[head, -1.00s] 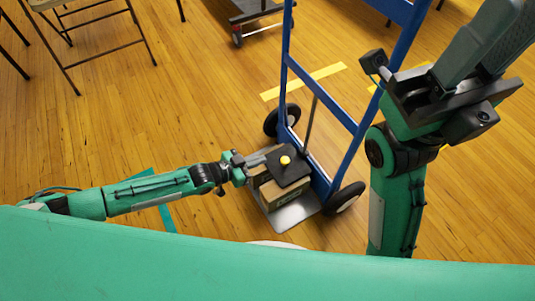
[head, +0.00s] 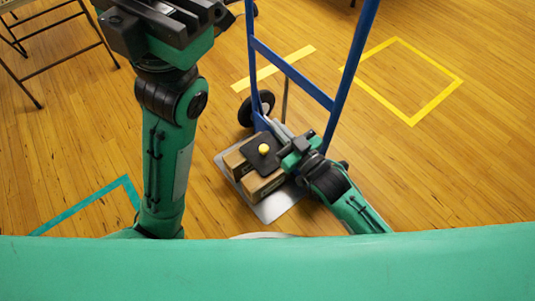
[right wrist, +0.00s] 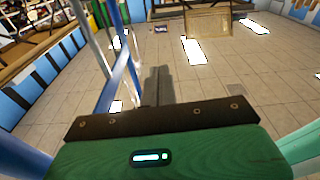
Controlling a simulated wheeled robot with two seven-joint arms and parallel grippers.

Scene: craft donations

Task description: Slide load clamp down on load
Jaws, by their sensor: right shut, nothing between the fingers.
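The load clamp (head: 254,160) is a dark plate with a yellow knob on the blue hand truck (head: 291,73). It lies over two cardboard boxes (head: 264,190) on the truck's grey toe plate (head: 275,210); whether it touches them I cannot tell. My right gripper (head: 276,128) is shut and empty, just right of and behind the clamp, near the truck's frame. In the right wrist view its grey fingers (right wrist: 158,80) point away beside a blue rail. My left gripper (head: 168,12) is raised at the upper left, away from the truck.
A yellow tape square (head: 411,124) and a yellow strip (head: 273,69) mark the wood floor. Teal tape (head: 83,207) lies at the left. A folding chair (head: 62,58) stands at the upper left. Floor to the right of the truck is clear.

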